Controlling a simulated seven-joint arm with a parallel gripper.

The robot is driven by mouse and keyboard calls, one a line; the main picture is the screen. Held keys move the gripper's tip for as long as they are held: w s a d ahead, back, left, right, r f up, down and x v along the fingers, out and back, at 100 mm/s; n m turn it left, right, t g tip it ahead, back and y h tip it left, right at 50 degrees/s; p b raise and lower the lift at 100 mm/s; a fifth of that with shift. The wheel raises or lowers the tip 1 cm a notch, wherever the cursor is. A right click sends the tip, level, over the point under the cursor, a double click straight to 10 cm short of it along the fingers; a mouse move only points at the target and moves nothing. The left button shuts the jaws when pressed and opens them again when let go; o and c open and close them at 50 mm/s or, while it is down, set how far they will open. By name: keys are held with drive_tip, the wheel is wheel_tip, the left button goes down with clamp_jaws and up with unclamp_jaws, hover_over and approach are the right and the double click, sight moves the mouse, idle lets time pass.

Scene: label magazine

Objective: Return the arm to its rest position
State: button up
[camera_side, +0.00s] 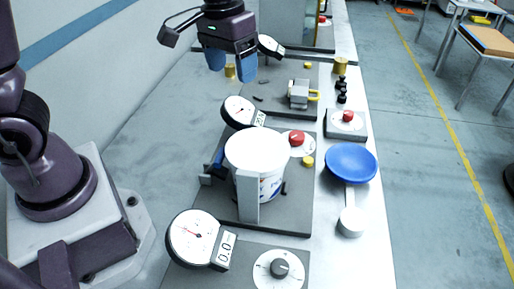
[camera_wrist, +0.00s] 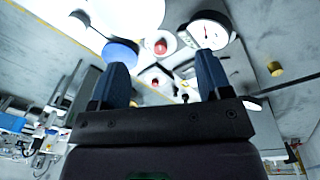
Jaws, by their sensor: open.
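My gripper (camera_side: 231,66) hangs in the air at the upper middle of the side view, above the back part of the bench. Its two blue fingers are apart, with nothing between them. In the wrist view the gripper (camera_wrist: 160,82) also shows spread fingers and no held object. A white tub (camera_side: 259,152) stands upright on a grey base plate in the side view, well in front of the gripper and apart from it. In the wrist view a white round shape (camera_wrist: 128,14) at the top appears to be this tub, cut off by the frame edge.
Round dial gauges (camera_side: 193,238) stand along the bench. A blue dish (camera_side: 350,163) sits at the right edge, beside a red-button box (camera_side: 346,122). A metal padlock-like block (camera_side: 300,94) and a brass cylinder (camera_side: 340,66) are farther back. Bare bench (camera_side: 150,160) lies left of the plates.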

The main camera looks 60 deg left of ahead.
drive_tip(key=s+r+m+t, duration=0.2)
drive_tip(key=s+r+t, duration=0.2)
drive_tip(key=s, duration=1)
wheel_tip(320, 180, up, 4)
drive_tip(key=shift+s+a+f+m+t+y, duration=0.15)
drive_tip(key=shift+s+a+m+t+y, duration=0.15)
drive_tip(key=shift+t, duration=0.1)
